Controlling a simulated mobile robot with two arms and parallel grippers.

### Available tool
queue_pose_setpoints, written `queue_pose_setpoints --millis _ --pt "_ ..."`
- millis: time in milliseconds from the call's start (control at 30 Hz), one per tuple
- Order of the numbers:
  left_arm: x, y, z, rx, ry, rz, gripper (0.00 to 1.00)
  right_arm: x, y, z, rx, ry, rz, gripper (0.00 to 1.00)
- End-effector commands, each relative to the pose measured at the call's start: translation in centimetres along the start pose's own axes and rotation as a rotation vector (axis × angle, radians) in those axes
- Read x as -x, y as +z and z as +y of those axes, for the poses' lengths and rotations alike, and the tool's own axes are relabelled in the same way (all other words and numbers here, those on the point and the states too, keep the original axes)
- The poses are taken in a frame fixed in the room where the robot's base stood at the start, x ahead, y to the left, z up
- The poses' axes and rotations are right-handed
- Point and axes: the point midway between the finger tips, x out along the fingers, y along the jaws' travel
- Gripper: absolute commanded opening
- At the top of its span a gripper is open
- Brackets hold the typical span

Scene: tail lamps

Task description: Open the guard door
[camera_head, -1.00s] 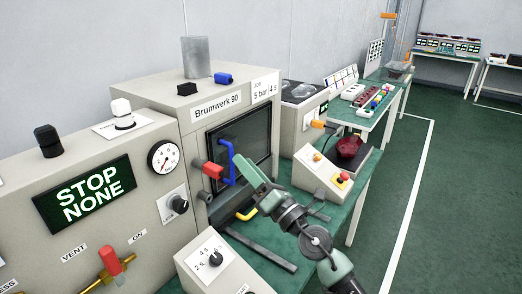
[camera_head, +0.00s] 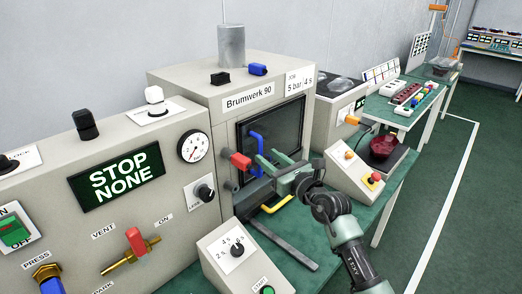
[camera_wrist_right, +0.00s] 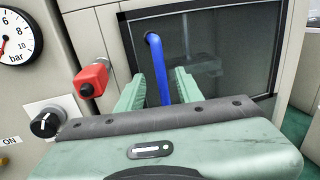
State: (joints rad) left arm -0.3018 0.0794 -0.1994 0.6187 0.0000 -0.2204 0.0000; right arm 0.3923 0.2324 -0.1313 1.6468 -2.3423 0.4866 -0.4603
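The guard door (camera_head: 288,122) is a dark window panel in the front of the beige Brumwerk 90 machine, and it looks shut. A blue bar handle (camera_head: 257,146) stands upright on its left side; it also shows in the right wrist view (camera_wrist_right: 157,62). My right gripper (camera_head: 266,164) is at the handle. In the right wrist view its two pale green fingers (camera_wrist_right: 158,88) are apart, one on each side of the handle, with gaps visible. The handle's lower end is hidden by the gripper. My left gripper is not in view.
A red block (camera_head: 240,161) sticks out just left of the door; it is also close to the fingers in the wrist view (camera_wrist_right: 91,80). A timer box (camera_head: 236,262) stands in front, and a sloped button box (camera_head: 356,170) stands to the right.

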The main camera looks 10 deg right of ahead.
Motion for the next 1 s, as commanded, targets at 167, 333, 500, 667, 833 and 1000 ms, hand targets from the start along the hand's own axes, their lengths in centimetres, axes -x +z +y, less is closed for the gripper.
queue_pose_setpoints --millis 167,333,500,667,833,1000 --pt "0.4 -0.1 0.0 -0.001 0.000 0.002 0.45 -2.9 0.1 -0.1 0.000 0.000 0.000 0.36" --pt "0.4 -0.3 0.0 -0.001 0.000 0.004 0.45 -4.5 0.1 0.0 -0.002 0.000 -0.002 0.36" --pt "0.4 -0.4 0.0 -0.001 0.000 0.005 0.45 -4.9 0.0 0.0 -0.001 0.000 -0.001 0.36" --pt "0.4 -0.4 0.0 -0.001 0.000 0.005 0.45 -4.8 0.0 0.0 -0.001 0.000 -0.001 0.36" --pt "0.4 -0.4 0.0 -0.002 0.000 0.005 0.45 -4.8 0.0 0.0 -0.001 0.000 -0.001 0.00" --pt "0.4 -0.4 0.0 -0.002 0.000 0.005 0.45 -4.8 0.0 0.0 -0.002 0.000 -0.001 0.00"
